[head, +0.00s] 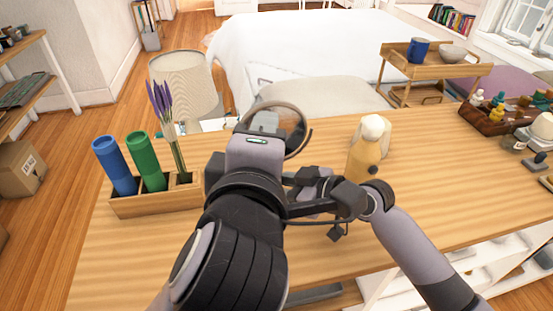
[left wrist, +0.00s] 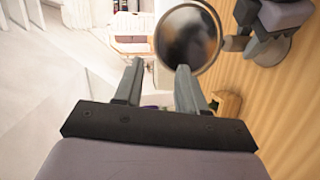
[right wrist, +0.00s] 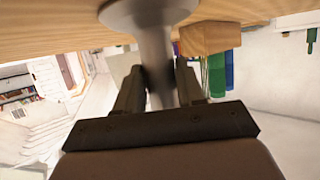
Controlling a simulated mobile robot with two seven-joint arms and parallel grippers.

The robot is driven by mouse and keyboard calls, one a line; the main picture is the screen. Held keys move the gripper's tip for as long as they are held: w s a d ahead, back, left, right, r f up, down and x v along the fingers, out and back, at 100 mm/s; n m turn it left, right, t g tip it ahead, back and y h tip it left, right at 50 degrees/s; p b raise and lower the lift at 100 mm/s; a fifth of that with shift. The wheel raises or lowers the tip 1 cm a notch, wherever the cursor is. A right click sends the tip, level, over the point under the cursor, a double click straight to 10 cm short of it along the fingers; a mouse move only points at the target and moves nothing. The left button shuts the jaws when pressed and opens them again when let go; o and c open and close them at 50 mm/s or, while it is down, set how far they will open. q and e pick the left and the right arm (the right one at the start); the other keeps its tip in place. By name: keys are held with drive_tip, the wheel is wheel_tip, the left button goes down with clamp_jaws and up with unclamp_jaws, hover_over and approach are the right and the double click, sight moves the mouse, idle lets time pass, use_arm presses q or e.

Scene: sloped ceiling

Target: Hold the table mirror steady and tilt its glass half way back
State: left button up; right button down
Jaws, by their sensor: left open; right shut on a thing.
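The table mirror's round glass (head: 290,125) shows behind my left gripper (head: 264,122) in the head view. In the left wrist view the dark glass (left wrist: 188,40) in its ring frame lies just past the fingertips. My left gripper (left wrist: 158,66) is open with nothing between its fingers; its right finger overlaps the rim in the picture, and I cannot tell whether they touch. My right gripper (right wrist: 158,75) is shut on the mirror's stem (right wrist: 158,52), with the round base (right wrist: 148,12) beyond. In the head view the stem and base are hidden behind my arms.
A tan bottle (head: 366,158) with a white top stands right of the mirror. A tray (head: 505,115) of small items sits far right. The table between them is clear.

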use_arm(q)
drive_tip(key=shift+d, duration=0.1)
drive_tip(key=c, duration=0.5)
drive_tip(key=shift+w+d+m+h, duration=0.1)
drive_tip(key=shift+d+m+h, duration=0.2)
drive_tip(key=shift+m, duration=0.1)
clamp_jaws()
drive_tip(key=w+d+f+m+g+h, duration=0.3)
drive_tip(key=d+m, duration=0.5)
drive_tip(key=m, duration=0.7)
drive_tip(key=w+a+r+m+g+y, duration=0.45)
drive_tip(key=a+r+g, duration=0.25)
drive_tip(key=r+g, duration=0.25)
wheel_tip(320, 180, down, 8)
drive_tip(key=shift+w+f+n, duration=0.25)
drive_tip(key=shift+w+n, duration=0.1)
drive_tip(key=shift+w, duration=0.05)
